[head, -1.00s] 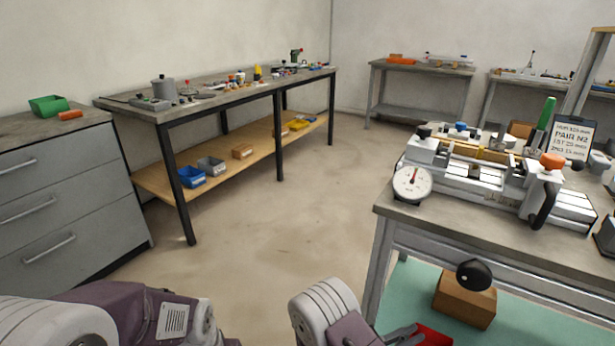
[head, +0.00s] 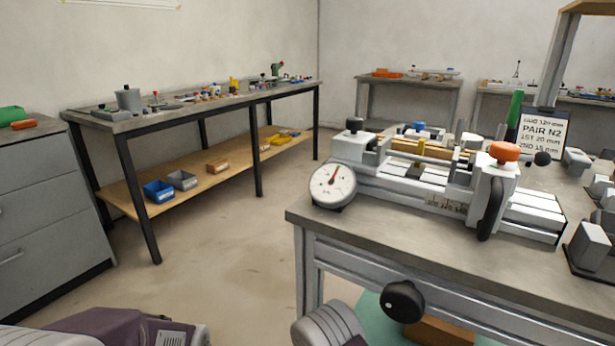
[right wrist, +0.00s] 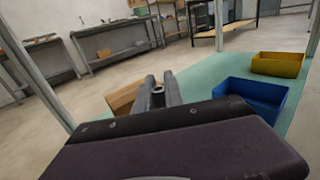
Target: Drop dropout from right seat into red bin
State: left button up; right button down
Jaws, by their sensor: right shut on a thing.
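My right gripper (right wrist: 160,84) shows in the right wrist view, its two dark fingers close together. It is shut on a small grey part (right wrist: 158,91), probably the dropout, mostly hidden between the fingers. It is over the green lower surface (right wrist: 206,78) under the bench. The frame jig (head: 440,176) stands on the bench top in the head view, with a dial gauge at left and an orange knob at right; its right seat cannot be made out. No red bin shows in either view now. My left gripper is out of view.
The floor at left is clear.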

pick_arm(q)
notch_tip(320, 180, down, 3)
jog(key=shift+b, duration=0.85)
pick_arm(e)
notch_tip(320, 180, down, 3)
jog(key=shift+r, duration=0.15)
jog(key=c, duration=1.3)
grip_release()
jog(key=shift+c, duration=0.2)
pick_arm(q)
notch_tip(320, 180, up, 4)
jog(key=p, duration=0.4)
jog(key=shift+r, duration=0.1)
pick_arm(e)
jog(key=v, duration=0.9)
